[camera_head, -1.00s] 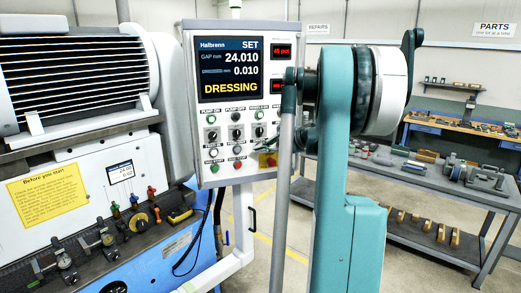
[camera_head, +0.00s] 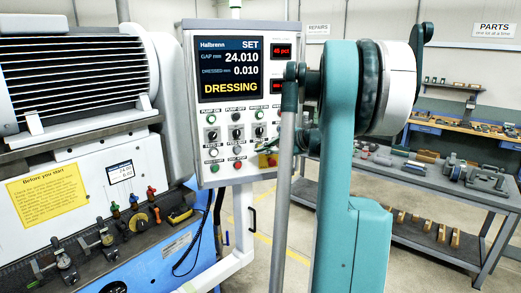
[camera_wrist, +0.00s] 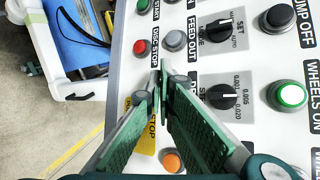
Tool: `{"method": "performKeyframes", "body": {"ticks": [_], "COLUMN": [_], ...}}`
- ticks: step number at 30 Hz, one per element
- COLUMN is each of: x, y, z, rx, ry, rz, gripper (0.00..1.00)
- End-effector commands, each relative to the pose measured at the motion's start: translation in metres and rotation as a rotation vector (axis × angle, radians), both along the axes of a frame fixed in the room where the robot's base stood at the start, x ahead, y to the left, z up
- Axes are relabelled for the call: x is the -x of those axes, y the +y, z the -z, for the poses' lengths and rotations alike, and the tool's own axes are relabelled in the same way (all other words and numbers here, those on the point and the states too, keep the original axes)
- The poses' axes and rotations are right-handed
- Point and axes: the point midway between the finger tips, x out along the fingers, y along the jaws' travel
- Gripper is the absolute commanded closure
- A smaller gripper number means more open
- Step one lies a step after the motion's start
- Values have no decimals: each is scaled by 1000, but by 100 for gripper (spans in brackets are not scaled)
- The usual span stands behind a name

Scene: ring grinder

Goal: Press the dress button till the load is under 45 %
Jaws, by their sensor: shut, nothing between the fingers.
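My gripper (camera_wrist: 160,72) is shut and empty, with its fingertips low over the control panel (camera_wrist: 245,60). In the head view my gripper (camera_head: 268,147) is at the panel's lower right. The dress button cannot be made out; the fingertips cover the area beside the grey feed-out button (camera_wrist: 175,40), and I cannot tell whether they touch anything. The panel's screen (camera_head: 230,70) reads SET, gap 24.010, dressed 0.010 and DRESSING in yellow. A small red display (camera_head: 281,51) appears to read about 45 or 46 pct; its digits are blurry.
The red disc-stop button (camera_wrist: 141,47), an orange button (camera_wrist: 172,160), a black step knob (camera_wrist: 222,96) and a lit green wheels-on button (camera_wrist: 289,96) lie close around the fingers. The grinder (camera_head: 75,160) stands left; a grey bench (camera_head: 420,178) stands right.

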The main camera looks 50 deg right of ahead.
Motion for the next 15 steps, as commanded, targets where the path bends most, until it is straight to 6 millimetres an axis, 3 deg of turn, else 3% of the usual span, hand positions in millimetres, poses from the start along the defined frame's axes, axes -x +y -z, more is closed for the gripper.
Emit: {"method": "performKeyframes", "body": {"ticks": [15], "x": [30], "y": [19], "z": [0], "rx": [0], "ry": [-1], "rz": [1], "gripper": [100]}}
